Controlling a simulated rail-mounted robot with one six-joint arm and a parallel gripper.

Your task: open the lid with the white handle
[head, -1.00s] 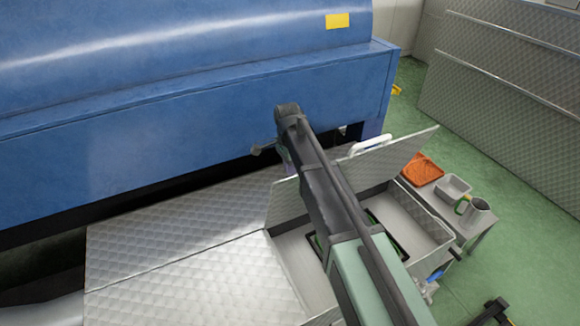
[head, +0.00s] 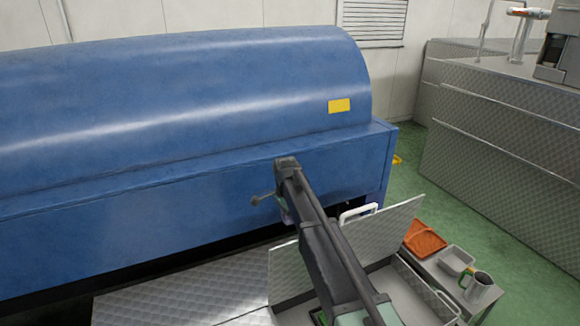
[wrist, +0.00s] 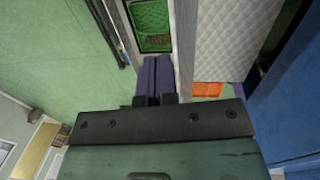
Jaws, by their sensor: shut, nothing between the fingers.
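The lid (head: 388,232) is a patterned metal panel that stands raised, steeply tilted, at the back of an open metal bin (head: 410,290). Its white handle (head: 358,212) shows at the top edge. My arm crosses in front of the lid and hides its middle. My gripper shows only as a bit of purple finger (head: 286,214), behind the arm near the lid's left end. In the wrist view the purple fingers (wrist: 154,80) are together and empty, beside the bin opening. The patterned panel (wrist: 212,40) there appears to be the raised lid.
A large blue machine (head: 180,130) stands close behind the lid. Right of the bin, a small table holds an orange tray (head: 425,239), a metal container (head: 457,261) and a jug (head: 478,287). A green-framed grate (wrist: 152,25) lies inside the bin. Green floor is clear farther right.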

